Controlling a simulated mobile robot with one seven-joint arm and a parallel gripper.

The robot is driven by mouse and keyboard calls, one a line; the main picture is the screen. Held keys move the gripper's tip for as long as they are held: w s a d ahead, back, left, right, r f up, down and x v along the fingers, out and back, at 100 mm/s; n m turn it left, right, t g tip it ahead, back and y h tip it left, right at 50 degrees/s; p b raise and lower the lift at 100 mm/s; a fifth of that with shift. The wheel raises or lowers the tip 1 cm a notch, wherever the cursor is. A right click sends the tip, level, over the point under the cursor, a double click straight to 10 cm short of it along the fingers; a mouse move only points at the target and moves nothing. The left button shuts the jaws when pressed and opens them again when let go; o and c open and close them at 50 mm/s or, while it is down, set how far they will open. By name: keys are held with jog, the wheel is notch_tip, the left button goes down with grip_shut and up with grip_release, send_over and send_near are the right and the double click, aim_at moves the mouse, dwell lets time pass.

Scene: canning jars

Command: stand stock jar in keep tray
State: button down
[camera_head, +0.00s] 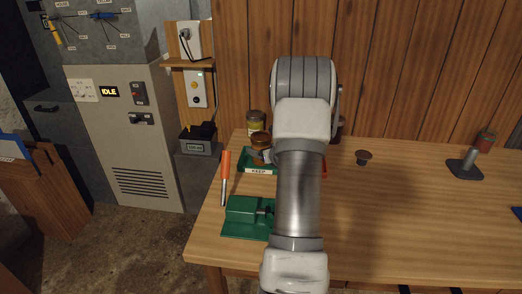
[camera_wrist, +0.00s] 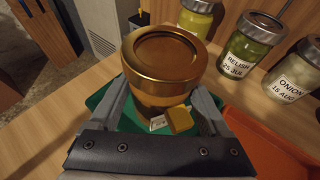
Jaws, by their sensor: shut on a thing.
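A brown jar with a copper-coloured lid (camera_wrist: 162,58) is between the fingers of my gripper (camera_wrist: 160,108) in the wrist view, and the gripper is shut on it. A yellow tag and a bit of white label show on its near side; I cannot read its name. The green keep tray (camera_wrist: 102,102) lies under and around the jar. In the head view the jar (camera_head: 260,140) looks upright over the keep tray (camera_head: 248,170), whose front reads KEEP. I cannot tell whether its base touches the tray floor. My arm hides the tray's right part.
A yellow jar (camera_wrist: 197,15), a RELISH jar (camera_wrist: 250,42) and an ONION jar (camera_wrist: 297,70) stand behind and right. A red tray (camera_wrist: 265,145) adjoins on the right. A green block (camera_head: 243,214) and orange-handled tool (camera_head: 225,165) lie nearby.

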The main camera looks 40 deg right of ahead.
jog(key=shift+r, duration=0.1)
grip_release()
jog(key=shift+r, duration=0.1)
jog(key=p+v, duration=0.1)
jog(key=v, duration=1.1)
